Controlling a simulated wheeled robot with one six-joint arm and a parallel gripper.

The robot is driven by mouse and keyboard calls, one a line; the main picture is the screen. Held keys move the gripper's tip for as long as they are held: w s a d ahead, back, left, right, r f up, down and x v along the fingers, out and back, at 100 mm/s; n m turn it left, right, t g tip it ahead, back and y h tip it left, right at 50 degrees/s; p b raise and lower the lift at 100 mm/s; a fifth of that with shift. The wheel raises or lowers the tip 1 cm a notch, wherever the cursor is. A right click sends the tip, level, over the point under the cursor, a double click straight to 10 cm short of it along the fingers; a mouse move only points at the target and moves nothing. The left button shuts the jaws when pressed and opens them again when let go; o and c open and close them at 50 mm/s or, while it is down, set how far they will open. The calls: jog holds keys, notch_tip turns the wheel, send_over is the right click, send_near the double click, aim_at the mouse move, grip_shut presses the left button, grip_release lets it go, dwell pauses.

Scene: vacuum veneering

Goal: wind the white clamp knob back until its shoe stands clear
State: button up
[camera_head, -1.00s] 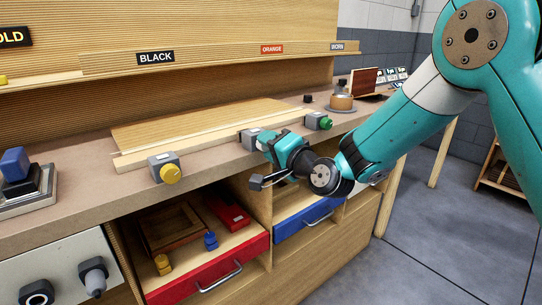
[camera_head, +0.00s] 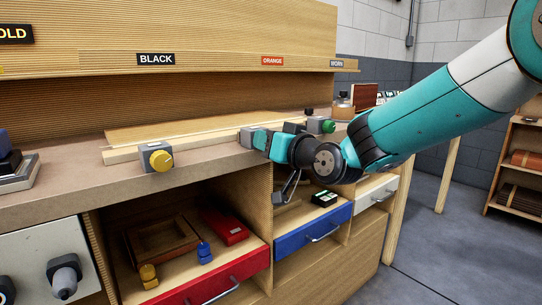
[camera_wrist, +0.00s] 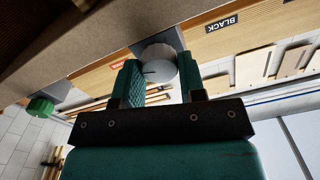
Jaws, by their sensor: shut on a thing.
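The white clamp knob (camera_wrist: 158,62) sits between the two teal fingers of my gripper (camera_wrist: 159,80) in the wrist view, with a dark mark on its face. My gripper is shut on it. In the head view my gripper (camera_head: 261,139) reaches the front of the middle grey clamp block (camera_head: 247,136) at the bench edge and hides the knob. The clamp's shoe cannot be made out, so its gap to the pale strip (camera_head: 190,137) behind the blocks cannot be told.
A clamp with a yellow knob (camera_head: 160,160) stands to the left and one with a green knob (camera_head: 328,127) close on the right. Below are an open red drawer (camera_head: 225,284) and a blue drawer (camera_head: 312,231). Floor on the right is free.

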jog(key=shift+n+b, duration=3.25)
jog(key=shift+n, duration=0.45)
jog(key=o, duration=0.9)
